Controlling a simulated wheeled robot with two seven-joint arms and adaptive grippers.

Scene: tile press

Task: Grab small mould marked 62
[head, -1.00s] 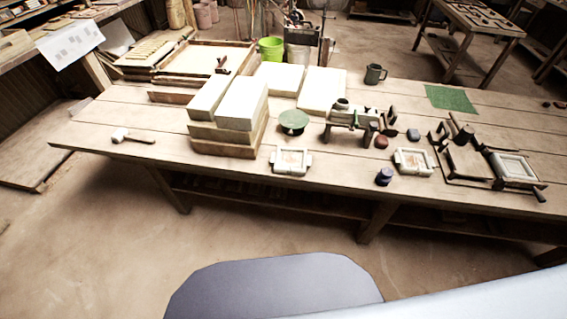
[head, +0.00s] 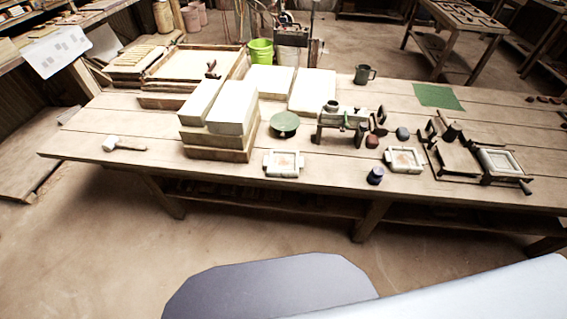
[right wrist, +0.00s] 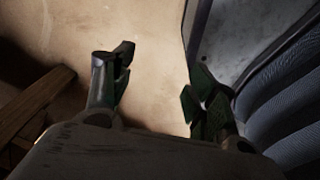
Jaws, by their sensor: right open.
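Two small pale square moulds with side tabs lie flat near the table's front edge in the head view: one in the middle (head: 284,163) and one farther right (head: 404,159). A third pale square frame (head: 498,161) sits in the dark metal press at the right. Their markings are too small to read, so I cannot tell which is 62. My right gripper (right wrist: 158,85) is open and empty in the right wrist view, over bare floor, with no mould near it. My left gripper is in neither view.
The wooden table (head: 340,180) also holds stacked pale slabs (head: 233,107), a green round stand (head: 285,123), a dark blue jar (head: 375,176) between the two moulds, and a white-headed mallet (head: 112,144). The floor before the table is clear. A wooden beam (right wrist: 35,105) shows left of my right gripper.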

